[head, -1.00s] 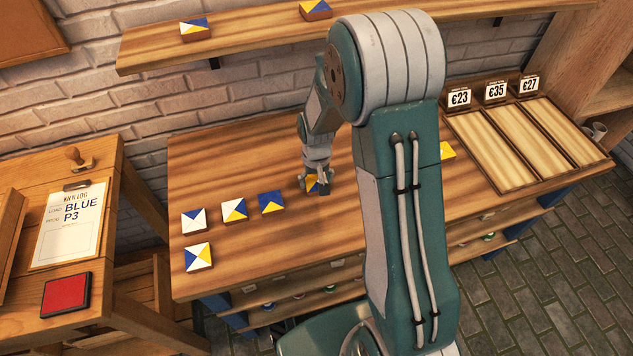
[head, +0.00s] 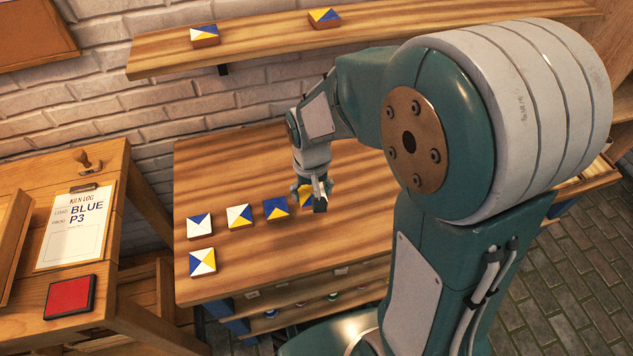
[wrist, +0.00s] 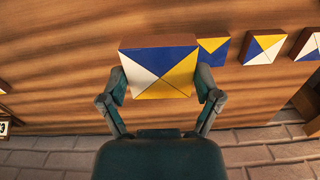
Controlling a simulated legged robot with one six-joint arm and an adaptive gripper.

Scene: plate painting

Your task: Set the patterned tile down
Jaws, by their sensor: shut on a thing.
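My gripper (head: 315,194) is shut on a patterned tile (wrist: 160,72) with blue, white and yellow triangles. In the wrist view the two fingers press on the tile's left and right sides. In the head view this tile is mostly hidden behind the fingers, with a yellow part (head: 305,198) showing. It is over the table (head: 330,235), just right of a row of tiles. I cannot tell whether it touches the table. The nearest tile in the row is a blue and yellow one (head: 275,208), which also shows in the wrist view (wrist: 213,46).
A shelf (head: 260,40) holds two tiles. A clipboard (head: 74,228) lies left.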

